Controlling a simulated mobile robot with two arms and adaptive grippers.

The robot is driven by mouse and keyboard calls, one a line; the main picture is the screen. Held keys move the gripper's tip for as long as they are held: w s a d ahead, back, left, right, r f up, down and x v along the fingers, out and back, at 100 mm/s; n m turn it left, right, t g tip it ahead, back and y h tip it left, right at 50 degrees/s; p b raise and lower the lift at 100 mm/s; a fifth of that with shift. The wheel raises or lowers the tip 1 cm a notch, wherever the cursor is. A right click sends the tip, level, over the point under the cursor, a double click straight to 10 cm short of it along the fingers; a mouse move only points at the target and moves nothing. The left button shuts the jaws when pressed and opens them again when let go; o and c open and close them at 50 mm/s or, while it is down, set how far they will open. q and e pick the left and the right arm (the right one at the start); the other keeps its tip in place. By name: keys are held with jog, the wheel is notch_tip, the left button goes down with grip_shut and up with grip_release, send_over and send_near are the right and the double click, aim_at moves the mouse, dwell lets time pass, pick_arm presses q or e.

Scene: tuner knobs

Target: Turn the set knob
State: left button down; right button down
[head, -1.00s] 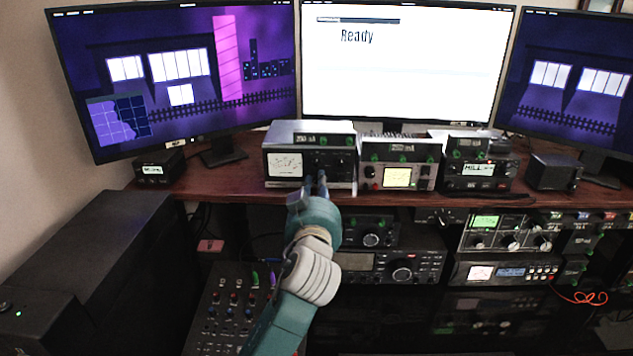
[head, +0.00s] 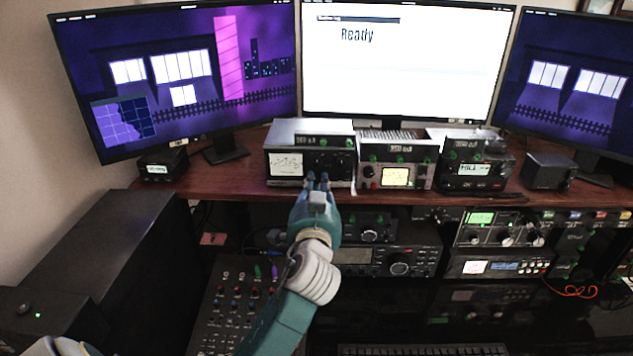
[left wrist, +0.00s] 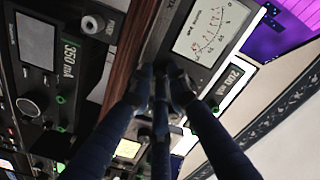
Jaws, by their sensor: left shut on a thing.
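A silver-topped tuner box (head: 308,130) stands on the wooden shelf, with a white needle meter (head: 287,164) on the left of its dark front and small knobs (head: 347,142) at the upper right. My left gripper (head: 318,178) is at the lower middle of this front, its fingers shut on a small knob that they hide. I cannot read the knob's label. In the left wrist view the fingers (left wrist: 160,80) close together beside the meter (left wrist: 210,32), and the held knob is hidden there too. My right gripper is not in view.
Two more radio boxes stand close to the right: one with a yellow-lit meter (head: 396,178) and a black one (head: 478,168). The shelf's front edge (head: 420,198) runs just below. More radios (head: 385,262) and a mixer (head: 235,310) sit underneath. Monitors stand behind.

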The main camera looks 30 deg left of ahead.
pick_arm(q)
jog(key=shift+r, duration=0.45)
jog(key=c, duration=1.9)
grip_release()
jog(key=shift+d, duration=0.1)
jog(key=shift+c, duration=0.2)
jog(key=shift+f, duration=0.25)
jog(key=v, duration=1.2)
